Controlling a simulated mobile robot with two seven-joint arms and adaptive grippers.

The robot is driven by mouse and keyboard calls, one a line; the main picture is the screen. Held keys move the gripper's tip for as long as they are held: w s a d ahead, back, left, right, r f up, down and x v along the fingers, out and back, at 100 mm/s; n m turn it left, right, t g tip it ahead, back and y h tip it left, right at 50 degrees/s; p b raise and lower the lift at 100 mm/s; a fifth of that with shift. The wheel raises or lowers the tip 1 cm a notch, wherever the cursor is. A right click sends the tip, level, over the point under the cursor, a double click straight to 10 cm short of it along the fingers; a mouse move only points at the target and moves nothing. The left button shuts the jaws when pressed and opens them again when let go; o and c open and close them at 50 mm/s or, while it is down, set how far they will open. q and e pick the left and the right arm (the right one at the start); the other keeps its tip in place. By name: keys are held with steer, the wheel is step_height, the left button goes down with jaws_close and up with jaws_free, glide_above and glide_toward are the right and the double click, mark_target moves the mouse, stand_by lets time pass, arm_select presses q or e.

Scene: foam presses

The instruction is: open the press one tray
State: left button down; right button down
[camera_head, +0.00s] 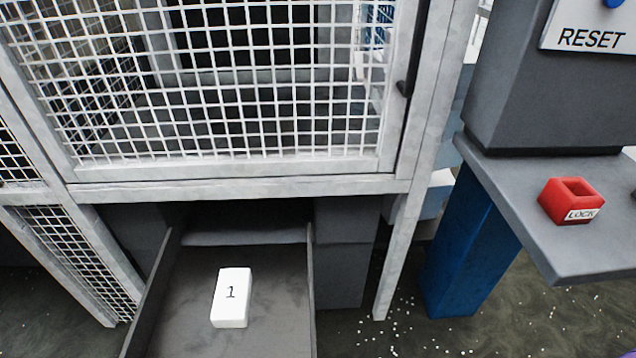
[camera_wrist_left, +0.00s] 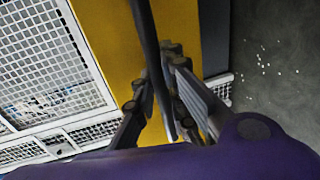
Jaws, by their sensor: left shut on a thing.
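The press one tray (camera_head: 262,290) is a dark grey open tray, pulled out from under the caged press in the head view. Its near end is cut off by the bottom edge. A white block marked 1 (camera_head: 231,297) lies in it. In the left wrist view my left gripper (camera_wrist_left: 172,112) is shut on a dark bar (camera_wrist_left: 150,50), which looks like the tray's handle. A yellow panel (camera_wrist_left: 115,45) is behind the bar. Neither gripper shows in the head view, and my right gripper is not seen.
A white mesh guard (camera_head: 240,110) closes the press above the tray. At the right, a grey shelf (camera_head: 530,215) on a blue post (camera_head: 465,250) carries a red LOCK block (camera_head: 571,201) beside a RESET sign (camera_head: 592,38). White beads litter the dark floor.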

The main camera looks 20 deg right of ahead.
arm_select(q)
steer(key=c, duration=2.1)
jaws_free()
steer(key=o, duration=0.3)
steer(key=shift+o, duration=0.2)
steer(key=v, duration=1.2)
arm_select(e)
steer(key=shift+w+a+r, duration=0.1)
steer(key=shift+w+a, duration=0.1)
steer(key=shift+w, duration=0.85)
